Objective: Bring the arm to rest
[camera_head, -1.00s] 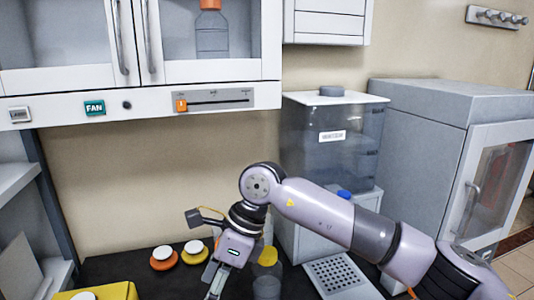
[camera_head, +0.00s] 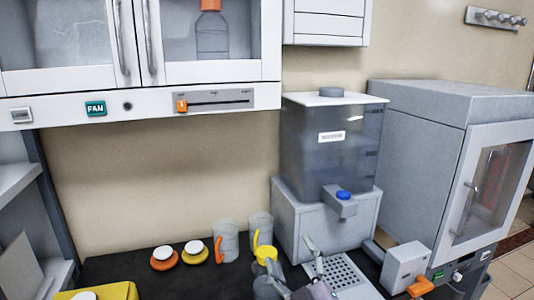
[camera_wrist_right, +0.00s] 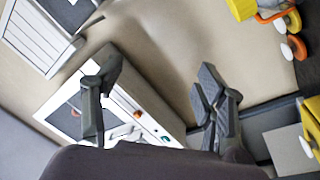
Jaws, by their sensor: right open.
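My right gripper (camera_head: 294,265) shows at the bottom edge of the head view, its two grey fingers apart and nothing between them. One finger rises beside the perforated grate; the other is close to a grey container with a yellow top (camera_head: 266,256), and I cannot tell whether they touch. In the right wrist view the gripper's fingers (camera_wrist_right: 155,75) are spread wide, with only the wall and the cabinet behind. Most of my right arm is out of the head view. My left gripper is not in view.
A tank dispenser (camera_head: 322,165) with a blue-topped tap stands over a perforated grate (camera_head: 362,283). A grey box (camera_head: 405,264) is right of it, before a large glass-doored unit (camera_head: 415,160). Handled jugs (camera_head: 228,238) stand at the back. A cabinet (camera_head: 60,110) overhangs the dark bench.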

